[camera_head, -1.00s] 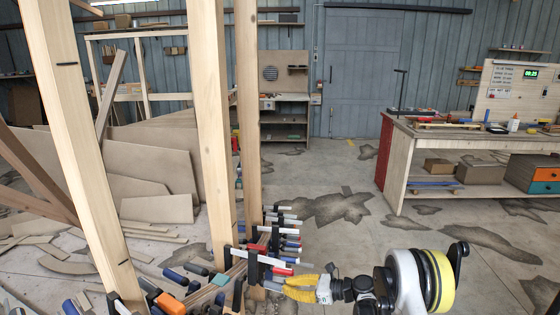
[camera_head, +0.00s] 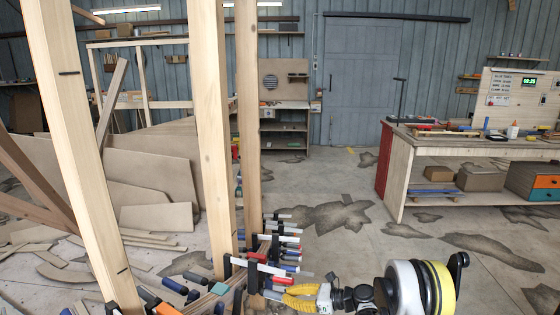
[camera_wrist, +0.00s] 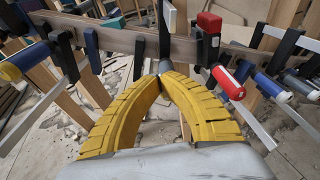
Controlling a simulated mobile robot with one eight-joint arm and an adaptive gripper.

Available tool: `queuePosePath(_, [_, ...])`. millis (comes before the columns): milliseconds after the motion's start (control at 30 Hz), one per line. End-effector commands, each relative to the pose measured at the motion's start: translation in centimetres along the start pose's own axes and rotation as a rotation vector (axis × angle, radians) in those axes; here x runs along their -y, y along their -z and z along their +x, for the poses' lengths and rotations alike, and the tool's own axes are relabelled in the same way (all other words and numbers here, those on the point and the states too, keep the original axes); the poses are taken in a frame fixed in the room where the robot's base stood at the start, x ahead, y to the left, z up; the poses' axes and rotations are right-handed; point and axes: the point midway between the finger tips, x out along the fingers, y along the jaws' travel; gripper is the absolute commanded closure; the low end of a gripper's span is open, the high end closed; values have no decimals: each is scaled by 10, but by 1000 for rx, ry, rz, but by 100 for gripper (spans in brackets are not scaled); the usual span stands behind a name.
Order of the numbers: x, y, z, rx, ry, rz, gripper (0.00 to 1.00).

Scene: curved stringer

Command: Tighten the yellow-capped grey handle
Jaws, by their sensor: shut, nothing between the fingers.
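My gripper (camera_head: 286,295) is at the lower middle of the head view, its yellow fingers reaching left to the row of clamps. In the wrist view my gripper (camera_wrist: 164,73) has its ribbed fingertips together, with nothing visible held between them. A small grey piece (camera_wrist: 165,66) shows just beyond the tips; I cannot tell whether it is part of the yellow-capped grey handle. A blue handle with a yellow cap (camera_wrist: 12,70) is at the left. The yellow-capped grey handle cannot be made out clearly.
A red-and-white clamp handle (camera_wrist: 228,83) and a blue one (camera_wrist: 270,86) stand close right of my fingers. The curved wooden strip (camera_wrist: 120,40) carries several clamps. Tall wooden posts (camera_head: 212,130) rise at left. Open floor (camera_head: 400,240) lies toward the workbench (camera_head: 400,170).

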Motion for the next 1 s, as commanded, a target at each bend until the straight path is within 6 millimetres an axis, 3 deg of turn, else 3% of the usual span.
queuePosePath(1000, [22,1,0,-2,1,0,100])
